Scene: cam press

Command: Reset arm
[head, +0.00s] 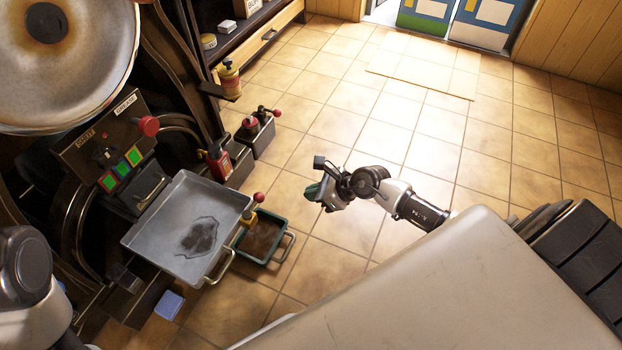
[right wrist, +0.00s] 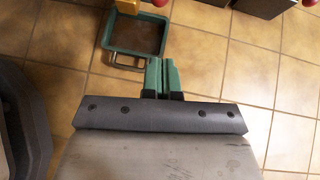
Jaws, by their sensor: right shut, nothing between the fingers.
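My right gripper (head: 313,192) is in the middle of the head view, above the tiled floor and to the right of the machine. Its green fingers are together in the right wrist view (right wrist: 161,76), with nothing between them. It touches nothing that I can see. The machine's control panel (head: 103,135) is at the left, with a red knob (head: 148,125) and lit green buttons (head: 122,170). My left arm shows at the lower left edge of the head view, but its gripper is not visible.
A grey tray (head: 165,245) with a dark stain juts from the machine. A green-rimmed bin (head: 290,233) stands beside it and also shows in the right wrist view (right wrist: 112,46). Red-knobbed levers (head: 262,122) stand behind. A yellow bottle (head: 229,78) is near the shelf.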

